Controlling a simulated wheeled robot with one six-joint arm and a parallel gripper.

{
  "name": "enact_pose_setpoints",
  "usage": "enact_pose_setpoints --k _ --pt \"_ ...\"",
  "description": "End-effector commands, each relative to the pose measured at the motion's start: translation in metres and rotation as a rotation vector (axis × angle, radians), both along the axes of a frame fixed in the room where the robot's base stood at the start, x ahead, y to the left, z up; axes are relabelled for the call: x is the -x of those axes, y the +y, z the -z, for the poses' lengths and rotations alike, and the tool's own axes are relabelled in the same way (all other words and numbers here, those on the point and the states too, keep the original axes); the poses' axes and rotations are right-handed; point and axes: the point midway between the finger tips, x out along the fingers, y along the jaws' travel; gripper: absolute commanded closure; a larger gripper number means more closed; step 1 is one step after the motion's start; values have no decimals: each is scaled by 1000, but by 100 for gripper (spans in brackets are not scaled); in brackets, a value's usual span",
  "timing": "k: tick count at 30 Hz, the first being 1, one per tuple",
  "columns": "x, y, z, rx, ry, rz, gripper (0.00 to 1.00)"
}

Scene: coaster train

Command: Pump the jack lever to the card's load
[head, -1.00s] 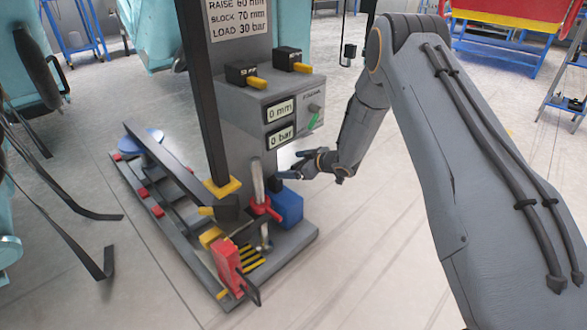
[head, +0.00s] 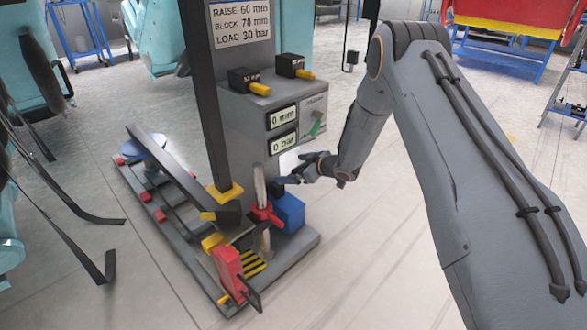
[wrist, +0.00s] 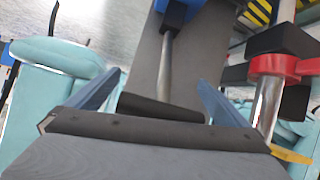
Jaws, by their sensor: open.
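The card (head: 240,22) on the jack stand reads RAISE 60 mm, BLOCK 70 mm, LOAD 30 bar. Below it, one readout (head: 283,117) shows 0 mm and another (head: 283,142) shows 0 bar. The jack lever's black handle (wrist: 160,108) sits on a silver rod (wrist: 166,60) from the blue pump block (wrist: 176,14), which also shows in the head view (head: 289,210). My gripper (wrist: 158,92) is open, with one blue finger on each side of the handle. In the head view my gripper (head: 286,178) is just above the block; whether it touches the handle is unclear.
A silver post with a red collar (wrist: 272,65) stands close to the right finger. The head view shows the red collar (head: 264,213), a red box (head: 228,268) at the base's front, and a green-tipped knob (head: 315,127) on the panel.

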Motion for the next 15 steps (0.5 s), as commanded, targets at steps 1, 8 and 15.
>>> enact_pose_setpoints --k 1,8,15 --pt "2 -4 -4 0 0 2 0" --pt "23 -28 -22 0 0 5 0" --pt "40 -47 -35 0 -2 5 0"
